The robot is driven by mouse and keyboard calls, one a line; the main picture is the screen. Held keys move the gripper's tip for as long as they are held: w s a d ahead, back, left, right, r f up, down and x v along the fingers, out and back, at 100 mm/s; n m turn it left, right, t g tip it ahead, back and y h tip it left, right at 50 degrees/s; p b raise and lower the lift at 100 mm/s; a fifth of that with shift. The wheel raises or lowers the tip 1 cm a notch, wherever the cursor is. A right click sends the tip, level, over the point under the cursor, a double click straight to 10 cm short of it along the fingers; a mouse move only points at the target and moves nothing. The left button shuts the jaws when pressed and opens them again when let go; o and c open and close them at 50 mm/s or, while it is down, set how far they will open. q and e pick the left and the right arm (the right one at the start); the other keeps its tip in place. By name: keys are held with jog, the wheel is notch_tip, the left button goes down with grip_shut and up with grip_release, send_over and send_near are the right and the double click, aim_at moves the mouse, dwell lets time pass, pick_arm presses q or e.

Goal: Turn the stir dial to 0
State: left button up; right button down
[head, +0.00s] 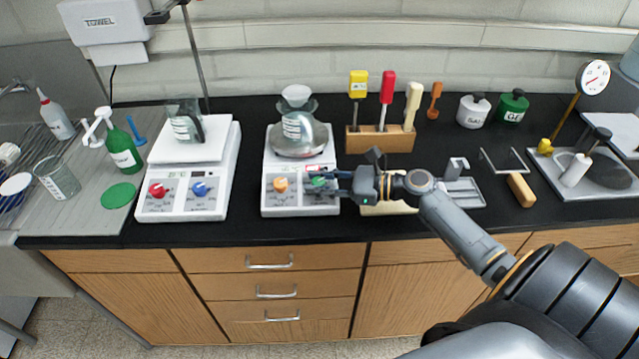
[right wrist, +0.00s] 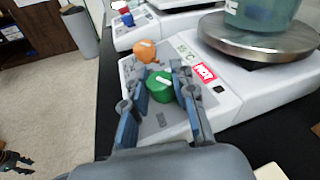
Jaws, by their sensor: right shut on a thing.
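A white stirrer hot plate (head: 271,206) stands mid-counter with an orange dial (head: 281,184) and a green dial (head: 318,183) on its front panel. The dial labels and pointer settings are too small to read, so I cannot tell which is the stir dial. My right gripper (head: 335,181) comes in from the right at the green dial. In the right wrist view, its fingers are shut on the green dial (right wrist: 159,86), one on each side. The orange dial (right wrist: 145,51) stands just beyond, untouched. A small dark jointed part (right wrist: 14,160) may be my left gripper; its jaws are unclear.
A glass flask (head: 298,135) sits on the plate's top, close behind the dials. A second hot plate (head: 186,213), with red and blue dials, stands to the left. A wooden tool rack (head: 380,140) stands behind my right gripper. Black counter lies between the two plates.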

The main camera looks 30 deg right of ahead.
dwell(0.3)
jog(key=c, duration=1.1)
grip_release()
jog(key=shift+o, duration=0.2)
jog(key=shift+s+d, duration=0.1)
jog(key=v, duration=1.1)
jog(key=shift+s+d, duration=0.25)
